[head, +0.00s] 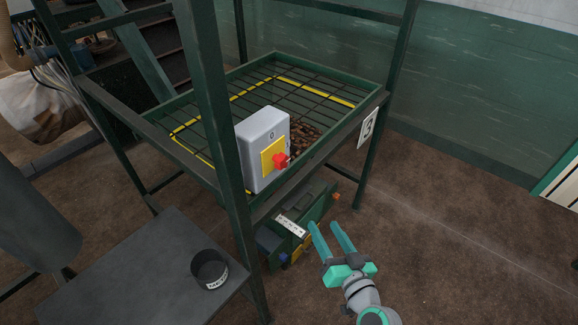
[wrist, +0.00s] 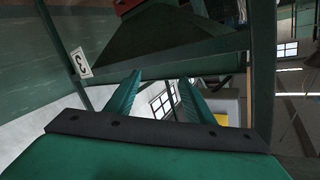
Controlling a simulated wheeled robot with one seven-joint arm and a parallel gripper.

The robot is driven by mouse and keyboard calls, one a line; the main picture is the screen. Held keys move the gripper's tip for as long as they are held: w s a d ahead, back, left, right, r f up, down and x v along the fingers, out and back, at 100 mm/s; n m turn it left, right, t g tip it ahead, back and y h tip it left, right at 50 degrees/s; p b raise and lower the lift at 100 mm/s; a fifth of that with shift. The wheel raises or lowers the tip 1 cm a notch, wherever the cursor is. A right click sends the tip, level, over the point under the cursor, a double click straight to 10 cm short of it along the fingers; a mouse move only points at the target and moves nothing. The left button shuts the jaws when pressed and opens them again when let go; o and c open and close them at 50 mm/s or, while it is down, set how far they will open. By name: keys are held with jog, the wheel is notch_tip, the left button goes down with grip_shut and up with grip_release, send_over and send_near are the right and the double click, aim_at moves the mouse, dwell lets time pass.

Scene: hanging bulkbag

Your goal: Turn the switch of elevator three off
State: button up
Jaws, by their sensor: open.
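The switch is a red rotary knob (head: 280,161) on a yellow plate (head: 268,157) on the front of a grey box (head: 262,137). The box is mounted at the front edge of a green frame, beside a white sign with a 3 (head: 367,128). My gripper (head: 331,238) is open and empty, in front of and below the box, to its right. It is apart from the knob. In the wrist view, the two green fingers (wrist: 156,95) are spread, and the sign with the 3 (wrist: 80,63) shows at the left. The knob cannot be made out there.
A dark green post (head: 214,120) stands just left of the box. The meshed grate (head: 300,95) lies behind it, with brown lumps under it. Green toolboxes (head: 295,225) stand below the frame. The floor at right is clear.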

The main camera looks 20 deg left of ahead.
notch_tip(320, 180, up, 11)
jog(key=w+a+n+g+y, duration=0.1)
jog(key=n+g+y, duration=0.2)
jog(key=n+y, duration=0.15)
jog(key=n+g+y, duration=0.2)
jog(key=n+g, duration=0.2)
jog(key=n, duration=0.3)
send_near(285, 165)
jog(key=x, duration=0.8)
jog(key=shift+w+a, duration=0.1)
jog(key=shift+a, duration=0.35)
jog(key=c, duration=1)
